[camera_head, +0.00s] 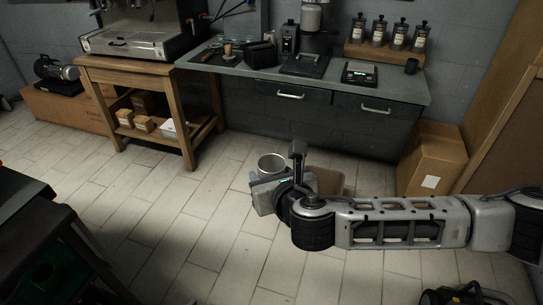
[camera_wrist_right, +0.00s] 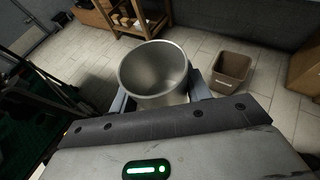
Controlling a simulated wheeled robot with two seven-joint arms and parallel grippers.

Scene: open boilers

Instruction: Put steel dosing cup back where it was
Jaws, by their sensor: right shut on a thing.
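The steel dosing cup (camera_head: 270,162) is an open metal cylinder, held above the floor in front of the counter. My right gripper (camera_head: 266,178) is shut on it. In the right wrist view the cup (camera_wrist_right: 153,70) sits between the two fingers of my right gripper (camera_wrist_right: 160,95), its open mouth facing up toward the camera. The inside looks empty. The gripper body hides the cup's lower part. My left gripper is not in view.
The grey counter (camera_head: 232,73) holds a lit scale (camera_head: 360,73), a grinder (camera_head: 311,40) and a wooden rack (camera_head: 385,54) of jars. A wooden stand (camera_head: 130,66) bears the espresso machine (camera_head: 140,38). A brown bin (camera_wrist_right: 231,72) and cardboard box (camera_head: 432,160) stand on the floor.

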